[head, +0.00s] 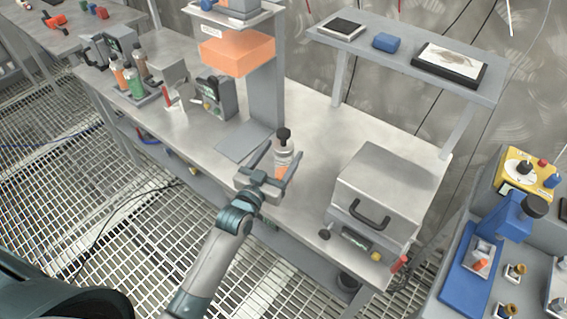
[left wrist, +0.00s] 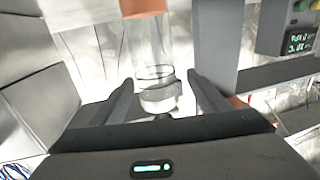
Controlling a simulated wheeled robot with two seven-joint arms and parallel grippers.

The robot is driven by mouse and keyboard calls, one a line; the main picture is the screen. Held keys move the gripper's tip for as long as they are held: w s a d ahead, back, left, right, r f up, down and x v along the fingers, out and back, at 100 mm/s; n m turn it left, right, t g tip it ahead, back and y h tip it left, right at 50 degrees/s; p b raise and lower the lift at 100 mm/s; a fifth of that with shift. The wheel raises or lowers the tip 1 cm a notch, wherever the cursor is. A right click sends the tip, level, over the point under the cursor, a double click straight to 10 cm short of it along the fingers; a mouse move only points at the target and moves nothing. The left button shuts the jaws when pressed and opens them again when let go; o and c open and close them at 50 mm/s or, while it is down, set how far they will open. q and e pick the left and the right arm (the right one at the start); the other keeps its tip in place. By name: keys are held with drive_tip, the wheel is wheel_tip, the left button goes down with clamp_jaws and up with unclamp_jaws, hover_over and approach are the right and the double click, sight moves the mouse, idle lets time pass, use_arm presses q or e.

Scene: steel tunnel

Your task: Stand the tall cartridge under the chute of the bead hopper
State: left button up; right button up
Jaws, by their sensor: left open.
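A tall clear cartridge (head: 283,157) with a black top and an orange lower part stands upright on the steel bench, right of a grey column. My left gripper (head: 280,168) is open, its two fingers on either side of the cartridge, with no clear grip on it. In the left wrist view, the clear cylinder (left wrist: 153,50) shows between and beyond the open fingers (left wrist: 163,92). My right gripper is out of view.
An orange block (head: 237,52) juts from the column above a flat plate (head: 243,142). A lidded steel box (head: 385,185) stands to the right, a raised shelf (head: 400,62) behind. A grey device (head: 215,98) and a bottle rack (head: 140,95) stand to the left.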

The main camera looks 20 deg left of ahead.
sight(289, 143)
use_arm(q)
drive_tip(key=shift+w+d+r, duration=0.2)
drive_tip(key=shift+w+r, duration=0.05)
drive_tip(key=shift+w, duration=0.2)
drive_tip(key=w+p, duration=0.2)
drive_tip(key=shift+w+d, duration=0.35)
drive_tip(key=shift+w, duration=0.5)
clamp_jaws()
